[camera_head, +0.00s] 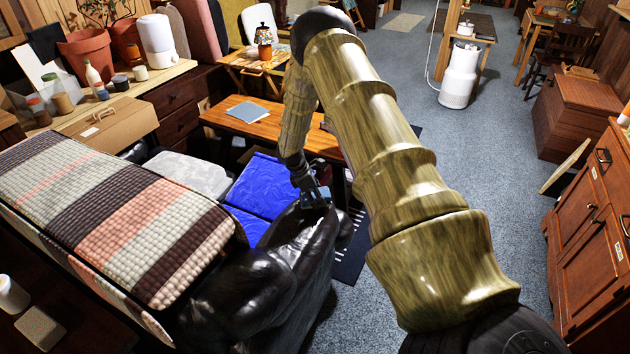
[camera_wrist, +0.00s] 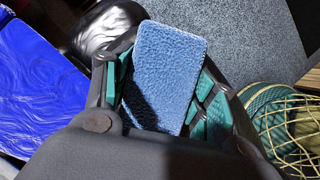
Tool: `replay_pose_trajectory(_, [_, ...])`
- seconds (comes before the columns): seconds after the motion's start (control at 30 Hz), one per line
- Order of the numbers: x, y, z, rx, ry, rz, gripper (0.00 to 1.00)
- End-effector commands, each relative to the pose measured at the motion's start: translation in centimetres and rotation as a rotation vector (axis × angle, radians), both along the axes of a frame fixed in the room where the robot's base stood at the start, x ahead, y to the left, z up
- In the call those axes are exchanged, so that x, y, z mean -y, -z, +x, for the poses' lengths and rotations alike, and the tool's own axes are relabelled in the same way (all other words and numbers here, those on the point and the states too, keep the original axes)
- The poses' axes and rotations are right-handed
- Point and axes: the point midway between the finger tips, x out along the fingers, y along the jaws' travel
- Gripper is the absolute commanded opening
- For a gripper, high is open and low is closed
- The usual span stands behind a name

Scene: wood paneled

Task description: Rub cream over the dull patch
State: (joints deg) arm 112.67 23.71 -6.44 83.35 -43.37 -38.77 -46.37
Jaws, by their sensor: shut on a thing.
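My gripper (camera_head: 312,190) is shut on a light-blue rectangular pad with a rough, spongy face. In the wrist view the pad (camera_wrist: 170,65) sits between the green-lined fingers of my gripper (camera_wrist: 158,90). In the head view the pad (camera_head: 316,198) is small and dark, right at the upper edge of a glossy black, leather-like bulky thing (camera_head: 265,295). A shiny black part (camera_wrist: 105,30) shows behind the pad in the wrist view. I cannot tell whether the pad touches it. I cannot make out a dull patch or any cream.
A striped woven cushion (camera_head: 120,205) lies left of the black thing. Blue glossy covered boxes (camera_head: 262,185) and a wooden bench (camera_head: 265,125) stand beyond. A netted green thing (camera_wrist: 280,120) is right of my gripper. Carpet (camera_head: 480,150) is open to the right, before a wooden cabinet (camera_head: 590,240).

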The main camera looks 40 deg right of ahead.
Motion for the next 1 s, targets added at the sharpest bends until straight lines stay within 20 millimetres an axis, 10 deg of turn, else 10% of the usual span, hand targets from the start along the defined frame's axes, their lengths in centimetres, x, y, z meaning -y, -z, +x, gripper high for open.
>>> replay_pose_trajectory(0.6, [-0.1,-6.3,0.3,0.004,-0.002,-0.001,0.38])
replay_pose_trajectory(1.0, [-0.1,-6.8,0.3,0.003,-0.002,-0.001,0.38])
